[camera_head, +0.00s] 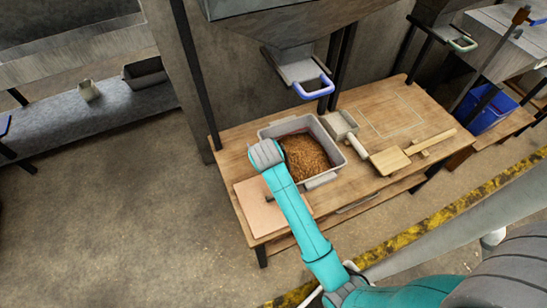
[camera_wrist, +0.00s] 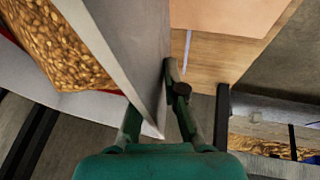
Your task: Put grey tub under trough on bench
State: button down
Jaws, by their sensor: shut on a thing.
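The grey tub (camera_head: 334,143) holds brown grain and appears to rest on the wooden bench (camera_head: 375,95); whether its base touches is hard to tell. Its grey wall also shows in the wrist view (camera_wrist: 118,48), with grain on the left. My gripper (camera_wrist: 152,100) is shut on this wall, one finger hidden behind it. In the head view, my gripper is at the tub's left side, fingertips hidden. The grey metal trough (camera_head: 290,67), with a blue handle (camera_head: 314,88), hangs above and behind the tub.
A pinkish board (camera_head: 262,213) lies on the bench left of the tub. A small scoop (camera_head: 341,124) and wooden paddles (camera_head: 390,161) lie on its right. Dark posts (camera_head: 193,70) flank the trough. A bare bench area is at back right.

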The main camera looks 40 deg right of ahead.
jog(key=shift+w+f, duration=0.1)
jog(key=shift+f, duration=2.2)
jog(key=c, duration=1.2)
grip_release()
jog(key=shift+f, duration=0.15)
jog(key=shift+c, duration=0.2)
jog(key=v, duration=1.2)
jog(key=shift+s, duration=0.25)
jog(key=shift+a, duration=0.15)
